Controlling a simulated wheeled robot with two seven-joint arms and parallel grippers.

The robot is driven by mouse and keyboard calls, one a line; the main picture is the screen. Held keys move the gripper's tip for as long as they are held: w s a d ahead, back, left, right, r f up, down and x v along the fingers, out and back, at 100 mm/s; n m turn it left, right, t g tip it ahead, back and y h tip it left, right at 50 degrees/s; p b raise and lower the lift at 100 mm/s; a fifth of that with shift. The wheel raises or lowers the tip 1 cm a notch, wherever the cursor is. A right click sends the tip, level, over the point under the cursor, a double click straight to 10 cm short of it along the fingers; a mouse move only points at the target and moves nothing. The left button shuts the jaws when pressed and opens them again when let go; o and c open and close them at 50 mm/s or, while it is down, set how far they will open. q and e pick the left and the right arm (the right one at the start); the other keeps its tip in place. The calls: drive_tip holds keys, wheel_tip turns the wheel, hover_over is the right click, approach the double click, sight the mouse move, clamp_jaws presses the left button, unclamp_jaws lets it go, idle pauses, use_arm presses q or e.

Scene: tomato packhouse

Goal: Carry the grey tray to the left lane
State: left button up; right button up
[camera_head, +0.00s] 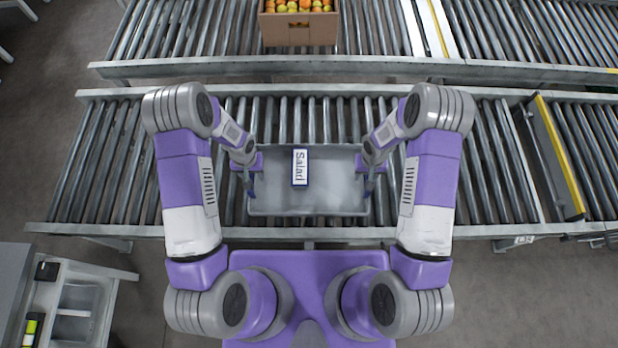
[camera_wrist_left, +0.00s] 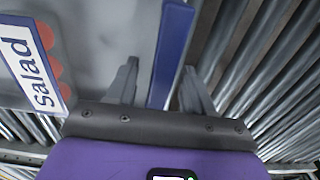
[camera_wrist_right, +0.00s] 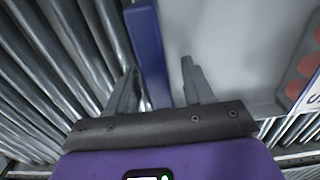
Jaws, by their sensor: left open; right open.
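The grey tray (camera_head: 335,190) lies flat on the rollers of the near conveyor, in front of me. In the left wrist view a blue strip (camera_wrist_left: 171,55) on the tray's end lies between the spread fingers. In the right wrist view a matching blue strip (camera_wrist_right: 149,50) lies between the fingers. Contact with the fingers cannot be told.
A cardboard box of tomatoes (camera_head: 299,30) stands on the far conveyor. A yellow-edged barrier (camera_head: 561,160) crosses the near conveyor at the right. The rollers left of the tray (camera_head: 105,160) are clear. A grey bench with bins (camera_head: 75,300) stands at the lower left.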

use_arm(q)
wheel_tip(320, 180, up, 11)
drive_tip(key=shift+r, duration=0.2)
use_arm(e)
drive_tip(key=shift+r, duration=0.2)
wheel_tip(320, 180, up, 12)
drive_tip(key=shift+f, duration=0.15)
idle(0.6)
